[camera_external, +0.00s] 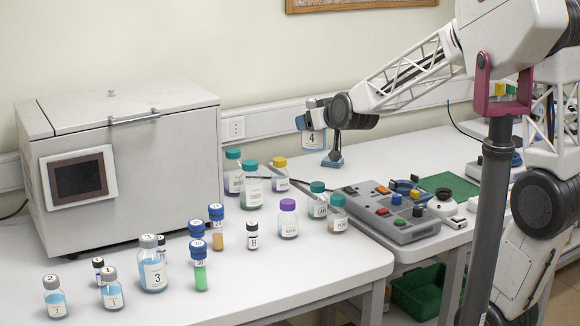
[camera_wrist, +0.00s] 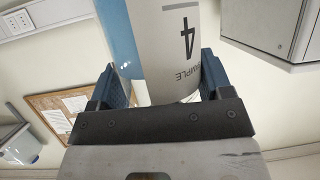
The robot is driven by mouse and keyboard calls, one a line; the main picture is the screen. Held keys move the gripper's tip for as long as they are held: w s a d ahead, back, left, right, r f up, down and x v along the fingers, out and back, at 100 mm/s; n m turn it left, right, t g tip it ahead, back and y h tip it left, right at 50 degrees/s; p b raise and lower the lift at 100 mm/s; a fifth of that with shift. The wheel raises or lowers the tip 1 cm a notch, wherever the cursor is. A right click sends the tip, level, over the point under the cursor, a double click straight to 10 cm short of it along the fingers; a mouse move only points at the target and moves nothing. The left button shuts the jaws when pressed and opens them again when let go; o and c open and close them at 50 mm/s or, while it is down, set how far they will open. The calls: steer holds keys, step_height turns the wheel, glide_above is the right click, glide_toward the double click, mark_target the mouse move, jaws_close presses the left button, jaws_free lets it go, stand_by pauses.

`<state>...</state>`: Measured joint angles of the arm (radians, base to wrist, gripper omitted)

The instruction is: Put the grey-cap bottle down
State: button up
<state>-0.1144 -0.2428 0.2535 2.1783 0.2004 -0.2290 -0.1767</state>
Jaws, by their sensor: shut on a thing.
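My gripper (camera_external: 318,140) is shut on a bottle labelled 4 (camera_external: 311,137), held in the air above the back of the white table. In the wrist view the bottle (camera_wrist: 182,50) sits between the two blue fingers (camera_wrist: 160,85); its label reads "4 SAMPLE" upside down, with blue beside the label. Its cap cannot be made out. Similar grey-cap bottles stand upright at the table's front left: bottle 2 (camera_external: 55,300), bottle 1 (camera_external: 112,290) and bottle 3 (camera_external: 153,268).
Several teal-, yellow- and purple-cap bottles (camera_external: 288,220) stand below and around my gripper. Blue-cap vials (camera_external: 200,275) stand nearer the front. A white box machine (camera_external: 150,170) is at left, a grey button panel (camera_external: 400,215) at right. The front right table area (camera_external: 330,270) is clear.

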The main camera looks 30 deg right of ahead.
steer(key=w+d+m+h, duration=0.2)
steer(key=w+d, duration=0.2)
steer(key=d, duration=0.3)
steer(key=w+d+f+m+g+h, duration=0.1)
steer(key=w+d+h, duration=0.1)
steer(key=w+d, duration=0.45)
steer(key=w+d+m+h, duration=0.2)
steer(key=w+d, duration=0.1)
steer(key=d, duration=0.5)
steer(key=w+d+f+m+g+h, duration=0.1)
steer(key=w+d+f+m+h, duration=0.15)
steer(key=d, duration=0.95)
steer(key=w+d+f+m+g+h, duration=0.1)
steer(key=d+f+m+g+h, duration=0.15)
steer(key=d, duration=1.05)
steer(key=shift+t, duration=0.35)
steer(key=shift+w+f, duration=0.1)
steer(key=shift+f, duration=2.5)
step_height(320, 180, down, 6)
steer(key=shift+f, duration=0.15)
